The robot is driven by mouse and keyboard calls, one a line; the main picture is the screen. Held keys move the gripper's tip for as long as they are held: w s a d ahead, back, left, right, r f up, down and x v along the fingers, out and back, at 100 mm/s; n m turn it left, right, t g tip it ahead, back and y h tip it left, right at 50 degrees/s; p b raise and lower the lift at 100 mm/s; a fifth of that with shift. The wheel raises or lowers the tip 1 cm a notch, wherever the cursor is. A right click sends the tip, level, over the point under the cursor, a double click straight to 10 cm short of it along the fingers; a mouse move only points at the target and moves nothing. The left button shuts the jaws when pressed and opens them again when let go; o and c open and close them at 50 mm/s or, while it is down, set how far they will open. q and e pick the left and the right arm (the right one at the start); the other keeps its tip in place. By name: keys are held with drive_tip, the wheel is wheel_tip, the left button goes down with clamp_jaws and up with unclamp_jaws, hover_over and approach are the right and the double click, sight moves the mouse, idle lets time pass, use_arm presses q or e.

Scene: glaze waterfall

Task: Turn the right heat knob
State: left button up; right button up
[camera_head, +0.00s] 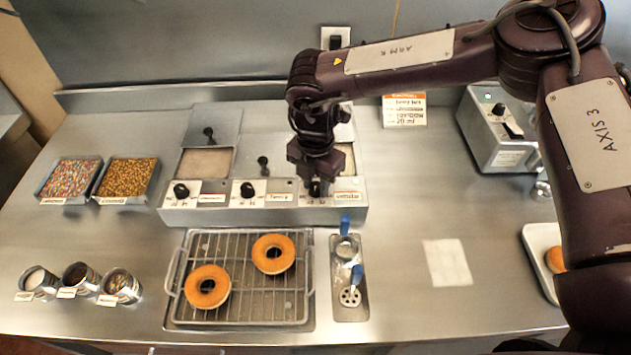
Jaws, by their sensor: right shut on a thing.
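The heated glaze unit (222,215) stands at the back middle of the steel counter, with several black knobs along its front panel. The right heat knob (317,188) is at the right end of that panel, beside a label. My right gripper (317,180) points down at the panel from above and is shut on the right heat knob. Its fingers partly cover the knob, so the knob's angle is hard to read. The left knob (181,191) and middle knob (247,190) are uncovered. My left gripper is not in view.
A wire rack (245,300) with two doughnuts stands in front of the unit. A tool tray (350,310) holds blue-handled tools. Sprinkle trays (70,180) and several cups are at left. A grey box (492,130) is at back right. Counter around the white paper (447,262) is clear.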

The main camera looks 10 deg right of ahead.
drive_tip(key=n, duration=0.4)
drive_tip(key=shift+b, duration=0.4)
drive_tip(key=n, duration=0.4)
drive_tip(key=shift+b, duration=0.4)
drive_tip(key=n+b, duration=0.1)
drive_tip(key=n, duration=0.3)
drive_tip(key=shift+n+b, duration=0.3)
drive_tip(key=shift+n, duration=1.5)
drive_tip(key=shift+r, duration=0.1)
drive_tip(key=o, duration=1)
drive_tip(key=shift+c, duration=0.2)
